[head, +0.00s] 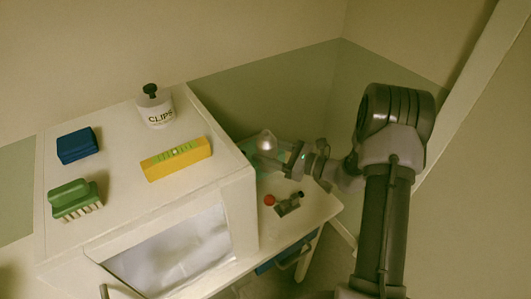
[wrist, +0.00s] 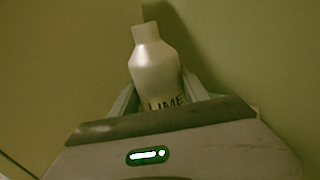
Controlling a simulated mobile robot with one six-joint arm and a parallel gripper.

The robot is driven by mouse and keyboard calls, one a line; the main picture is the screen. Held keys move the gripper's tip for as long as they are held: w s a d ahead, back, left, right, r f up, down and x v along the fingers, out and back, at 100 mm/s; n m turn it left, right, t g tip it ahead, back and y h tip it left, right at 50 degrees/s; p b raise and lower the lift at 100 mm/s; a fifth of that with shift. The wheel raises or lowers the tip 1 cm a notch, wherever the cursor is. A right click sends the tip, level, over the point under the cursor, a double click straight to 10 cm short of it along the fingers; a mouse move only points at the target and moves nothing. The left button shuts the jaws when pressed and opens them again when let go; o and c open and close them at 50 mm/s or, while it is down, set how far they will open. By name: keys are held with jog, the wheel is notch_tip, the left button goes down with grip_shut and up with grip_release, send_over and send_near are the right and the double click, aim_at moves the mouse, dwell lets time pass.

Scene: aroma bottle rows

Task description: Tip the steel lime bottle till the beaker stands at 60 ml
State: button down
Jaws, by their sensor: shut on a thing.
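The steel lime bottle (wrist: 158,68) stands between my gripper's fingers in the wrist view, its neck up and leaning slightly left in the picture. The lower part of its "LIME" label is hidden by my gripper (wrist: 160,100). In the head view the pale bottle (head: 266,141) shows small at my gripper (head: 268,158), beyond the right edge of the white cabinet. My gripper is shut on the bottle. I cannot make out the beaker or its level in either view, and no pouring stream shows.
The white cabinet (head: 120,205) stands close left of my gripper. On it are a CLIPS jar (head: 156,108), a yellow level (head: 176,159), a blue block (head: 77,146) and a green brush (head: 73,198). A red ball (head: 269,200) and a dark object (head: 288,205) sit on the lower table.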

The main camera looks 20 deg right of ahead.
jog(key=shift+s+a+r+n+h, duration=0.1)
jog(key=shift+a+n+h, duration=0.1)
jog(key=shift+n, duration=0.45)
jog(key=shift+s+a+r+n+h, duration=0.1)
jog(key=shift+a+n, duration=0.05)
jog(key=shift+n, duration=0.5)
jog(key=shift+s+a+f+n+g+h, duration=0.15)
jog(key=shift+a+n+h, duration=0.15)
jog(key=shift+n, duration=0.5)
jog(key=shift+s+a+f+n+g+h, duration=0.1)
jog(key=shift+s+a+n+g+h, duration=0.15)
jog(key=shift+n, duration=0.55)
jog(key=shift+w+d+f+n+h, duration=0.25)
jog(key=shift+n+h, duration=0.2)
jog(key=shift+n, duration=0.35)
jog(key=shift+w+d+f+n+t, duration=0.1)
jog(key=shift+d+f+n+t, duration=0.1)
jog(key=shift+n+t, duration=0.15)
jog(key=shift+w+d+f+n+h+b, duration=0.1)
jog(key=shift+f+n+h+b, duration=0.45)
jog(key=shift+b, duration=1.25)
jog(key=shift+w+d+f+n+h+b, duration=0.2)
jog(key=shift+n+b, duration=0.6)
jog(key=shift+b, duration=0.95)
jog(key=shift+s+a, duration=0.1)
jog(key=shift+s, duration=0.05)
jog(key=shift+r, duration=0.1)
jog(key=shift+b, duration=0.6)
